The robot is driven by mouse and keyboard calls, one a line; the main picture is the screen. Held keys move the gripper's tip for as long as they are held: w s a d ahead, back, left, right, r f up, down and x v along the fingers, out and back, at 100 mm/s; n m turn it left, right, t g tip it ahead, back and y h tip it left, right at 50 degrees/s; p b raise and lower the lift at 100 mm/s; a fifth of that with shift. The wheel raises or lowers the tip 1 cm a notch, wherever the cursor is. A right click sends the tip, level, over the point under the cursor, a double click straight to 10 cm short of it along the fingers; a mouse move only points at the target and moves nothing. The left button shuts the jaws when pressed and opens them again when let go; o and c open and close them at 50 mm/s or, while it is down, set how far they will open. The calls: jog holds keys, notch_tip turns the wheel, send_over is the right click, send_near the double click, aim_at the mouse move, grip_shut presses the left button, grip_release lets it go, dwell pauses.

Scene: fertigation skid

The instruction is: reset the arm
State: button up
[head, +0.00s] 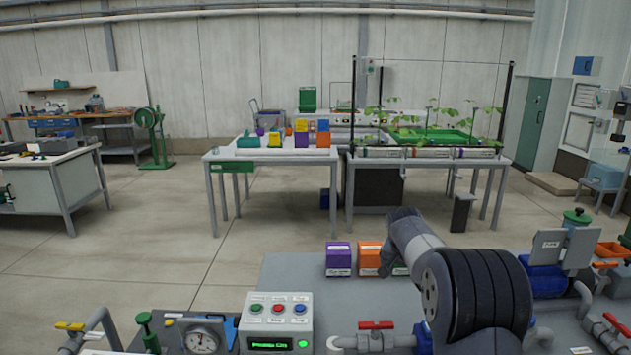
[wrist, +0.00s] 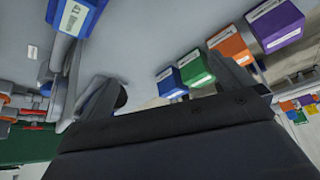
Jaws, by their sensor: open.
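My gripper (wrist: 167,76) is open in the wrist view, with one finger at the left and one at the right. I see nothing held between the fingers. In the head view my arm reaches up over the front bench, and I cannot make out its fingers there. Beyond the fingers in the wrist view, a blue box (wrist: 171,83), a green box (wrist: 196,68), an orange box (wrist: 230,45) and a purple box (wrist: 276,25) stand in a row. The right finger overlaps part of the row in the picture.
The grey bench (head: 295,277) carries a control box with buttons (head: 275,321), a gauge (head: 203,340), a red-handled valve (head: 376,325) and pipes around my arm. A blue labelled part (wrist: 75,14) shows at the wrist view's upper left. Open floor (head: 150,225) lies beyond.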

jog(key=shift+w+d+t, duration=0.4)
jog(key=shift+w+d, duration=0.1)
jog(key=shift+d, duration=0.05)
